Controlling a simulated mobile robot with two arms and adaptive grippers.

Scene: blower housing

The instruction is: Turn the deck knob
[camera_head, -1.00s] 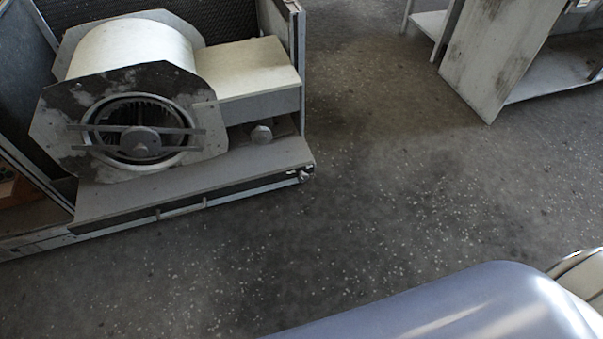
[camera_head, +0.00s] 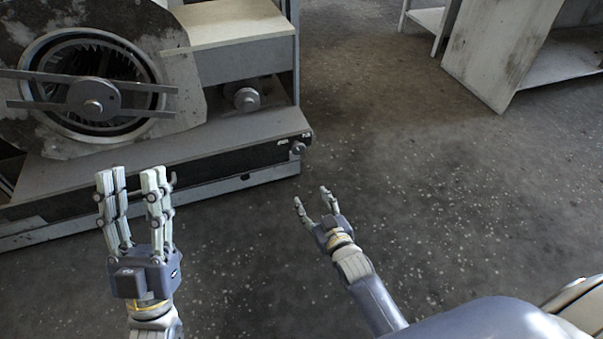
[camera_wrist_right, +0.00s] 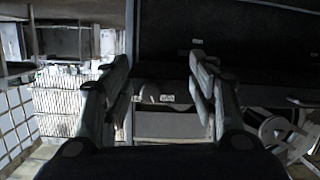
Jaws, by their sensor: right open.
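A round grey knob (camera_head: 243,98) sits on the deck (camera_head: 200,134) of the blower housing, in the recess below the pale box. A smaller knob (camera_head: 298,148) sticks out at the right end of the deck's front edge. I cannot tell for certain which is the deck knob. My left gripper (camera_head: 133,174) is open and empty, fingers up, in front of the deck. My right gripper (camera_head: 311,197) is open and empty, below and slightly right of the small knob, apart from it.
The round blower inlet (camera_head: 92,98) with its crossbars stands at the left, behind my left gripper. A pale box (camera_head: 232,22) overhangs the recess. A worn white cabinet (camera_head: 505,50) stands at the back right. The floor (camera_head: 420,180) between is clear.

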